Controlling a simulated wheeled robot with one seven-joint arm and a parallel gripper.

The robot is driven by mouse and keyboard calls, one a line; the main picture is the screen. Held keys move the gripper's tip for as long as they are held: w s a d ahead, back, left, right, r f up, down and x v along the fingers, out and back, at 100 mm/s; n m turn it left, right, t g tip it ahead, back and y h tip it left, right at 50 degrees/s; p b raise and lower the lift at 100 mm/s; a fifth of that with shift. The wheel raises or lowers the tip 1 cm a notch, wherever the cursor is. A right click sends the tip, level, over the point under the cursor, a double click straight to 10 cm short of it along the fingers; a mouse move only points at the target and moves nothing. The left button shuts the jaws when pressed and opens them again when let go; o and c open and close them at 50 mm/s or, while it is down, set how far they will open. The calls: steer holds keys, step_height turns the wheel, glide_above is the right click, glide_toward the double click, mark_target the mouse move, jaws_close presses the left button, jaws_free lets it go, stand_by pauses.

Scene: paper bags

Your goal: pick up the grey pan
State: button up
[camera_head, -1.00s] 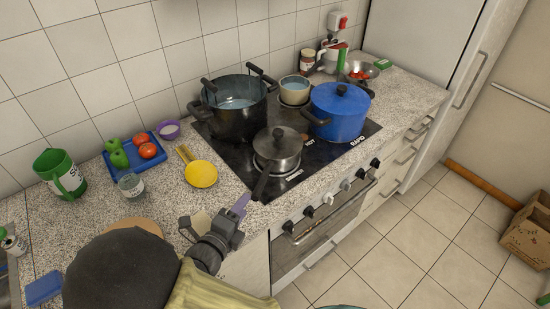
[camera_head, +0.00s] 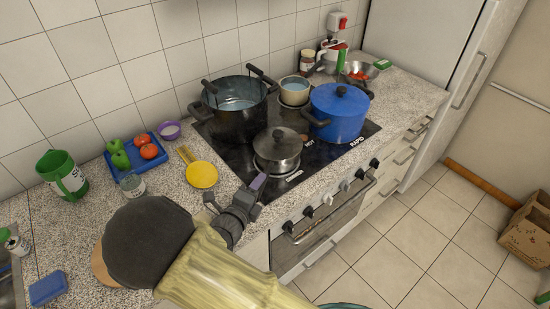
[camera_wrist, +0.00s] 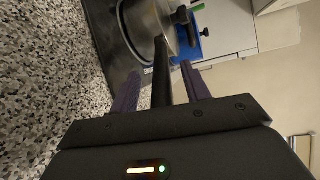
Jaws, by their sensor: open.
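The grey pan (camera_head: 275,158) with its lid and dark knob sits on the front burner of the black cooktop in the head view. Its black handle points towards my gripper (camera_head: 259,184), which covers most of it there. In the wrist view, the pan (camera_wrist: 138,22) shows at the top, cut off by the frame edge. Its handle (camera_wrist: 161,88) runs between the two purple fingers of my open gripper (camera_wrist: 160,72). I see a gap on both sides of the handle. I cannot tell the exact height of the fingers relative to it.
A large black pot (camera_head: 233,118) and a blue lidded pot (camera_head: 339,113) stand close to the pan on the cooktop (camera_head: 309,160). Oven knobs (camera_head: 308,211) line the front edge.

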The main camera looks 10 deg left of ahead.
steer(key=shift+w+d+f, duration=0.15)
steer(key=shift+w, duration=0.55)
jaws_close()
